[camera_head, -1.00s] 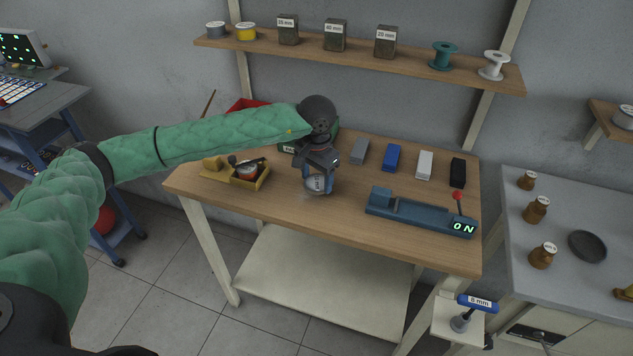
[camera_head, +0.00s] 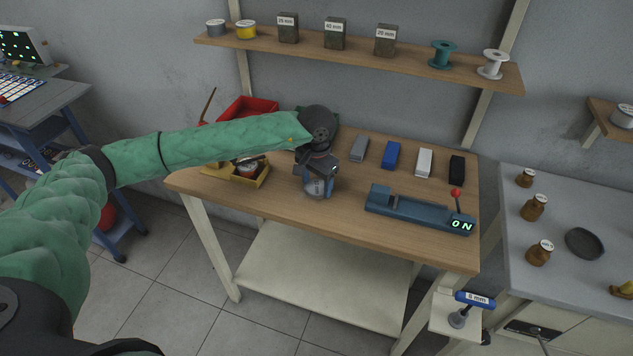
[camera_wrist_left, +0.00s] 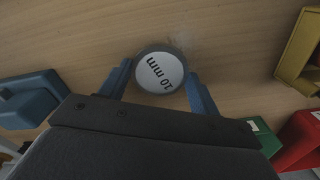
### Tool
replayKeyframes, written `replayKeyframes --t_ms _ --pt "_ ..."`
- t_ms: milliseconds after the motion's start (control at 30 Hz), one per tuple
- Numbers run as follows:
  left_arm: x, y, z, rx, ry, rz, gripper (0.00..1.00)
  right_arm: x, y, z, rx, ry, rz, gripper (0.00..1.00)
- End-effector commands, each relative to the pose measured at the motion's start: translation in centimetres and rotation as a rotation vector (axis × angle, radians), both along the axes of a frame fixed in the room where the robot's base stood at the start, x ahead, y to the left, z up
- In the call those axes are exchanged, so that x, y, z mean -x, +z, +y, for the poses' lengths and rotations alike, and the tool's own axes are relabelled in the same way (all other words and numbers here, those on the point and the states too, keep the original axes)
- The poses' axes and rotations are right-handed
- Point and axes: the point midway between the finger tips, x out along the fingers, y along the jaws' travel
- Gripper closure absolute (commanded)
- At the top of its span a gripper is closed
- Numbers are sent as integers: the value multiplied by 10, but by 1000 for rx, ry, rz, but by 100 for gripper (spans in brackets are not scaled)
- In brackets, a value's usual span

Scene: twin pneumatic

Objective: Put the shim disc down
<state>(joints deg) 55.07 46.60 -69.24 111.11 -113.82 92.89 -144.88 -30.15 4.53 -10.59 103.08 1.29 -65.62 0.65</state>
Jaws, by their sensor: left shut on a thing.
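The shim disc (camera_wrist_left: 160,73) is a round grey piece with a white face marked "10 mm". My left gripper (camera_wrist_left: 160,82) is shut on it, with one blue finger on each side. In the head view the disc (camera_head: 315,188) sits below my left gripper (camera_head: 318,180), over the front middle of the wooden bench (camera_head: 300,215). It is at or just above the bench top; I cannot tell whether it touches. My right gripper is not in view.
A blue fixture (camera_head: 415,210) with an "ON" display stands to the right. Several blocks, including a blue one (camera_head: 391,155), line the bench behind it. A yellow tray (camera_head: 262,181) and a red bin (camera_head: 245,108) are on the left. Bench around the disc is clear.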

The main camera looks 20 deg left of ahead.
Motion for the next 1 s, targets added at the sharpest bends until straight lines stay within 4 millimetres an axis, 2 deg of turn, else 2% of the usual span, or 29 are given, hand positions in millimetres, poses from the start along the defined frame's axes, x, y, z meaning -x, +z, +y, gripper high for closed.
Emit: replayKeyframes --t_ms 300,333,400,433,1000 --pt "0 -1 0 0 0 0 63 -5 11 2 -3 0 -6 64" --pt "0 -1 0 0 0 0 31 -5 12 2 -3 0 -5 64" --pt "0 -1 0 0 0 0 18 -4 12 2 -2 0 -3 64" --pt "0 -1 0 0 0 0 16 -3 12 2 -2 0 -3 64" --pt "0 2 0 0 0 0 16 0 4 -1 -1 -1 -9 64"
